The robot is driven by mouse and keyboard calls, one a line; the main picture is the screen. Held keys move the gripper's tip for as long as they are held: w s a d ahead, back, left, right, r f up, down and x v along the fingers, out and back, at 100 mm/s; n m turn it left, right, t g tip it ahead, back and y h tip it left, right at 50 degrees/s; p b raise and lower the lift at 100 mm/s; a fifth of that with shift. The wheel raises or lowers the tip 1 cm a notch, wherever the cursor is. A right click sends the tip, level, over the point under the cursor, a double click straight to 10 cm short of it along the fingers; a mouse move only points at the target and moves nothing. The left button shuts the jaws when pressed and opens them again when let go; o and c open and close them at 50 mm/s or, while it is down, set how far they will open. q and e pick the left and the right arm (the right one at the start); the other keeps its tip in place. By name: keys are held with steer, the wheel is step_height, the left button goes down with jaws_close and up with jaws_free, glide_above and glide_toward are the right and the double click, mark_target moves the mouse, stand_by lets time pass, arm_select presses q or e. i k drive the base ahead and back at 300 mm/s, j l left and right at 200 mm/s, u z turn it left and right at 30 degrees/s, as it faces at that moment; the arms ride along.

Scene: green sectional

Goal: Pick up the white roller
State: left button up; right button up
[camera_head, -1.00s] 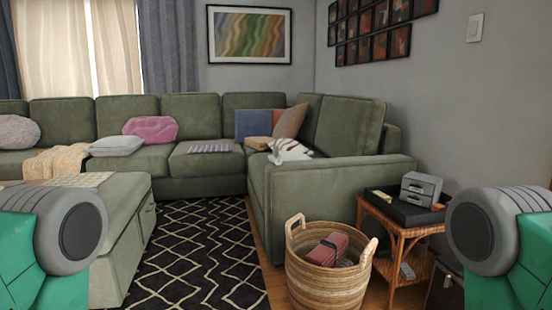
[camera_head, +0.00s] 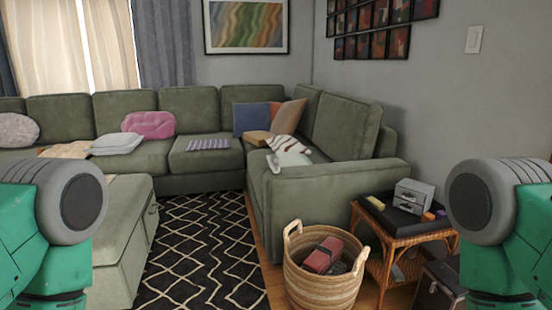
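I cannot pick out a white roller for certain in the head view. A pale object with dark stripes (camera_head: 288,152) lies on the sofa seat beside the near armrest; it looks more like soft cloth or a cushion. The black tray (camera_head: 378,212) on the side table holds a grey drawer box and small coloured items, too small to identify. My two arms show at the left and right edges as grey round joints with green links. Both grippers are out of the picture.
A green sectional sofa (camera_head: 170,165) fills the back, with a green ottoman (camera_head: 120,235) at left. A wicker basket (camera_head: 320,290) with a red object (camera_head: 322,255) stands before the wicker side table (camera_head: 405,243). A dark case (camera_head: 438,285) sits at lower right. The patterned rug (camera_head: 200,250) is clear.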

mark_target(274, 164)
steer(key=i+j+z, duration=0.2)
steer(key=i+j, duration=0.3)
steer(key=i, duration=0.25)
steer(key=i+j+z, duration=0.2)
steer(key=i+j, duration=0.35)
steer(key=i, duration=0.2)
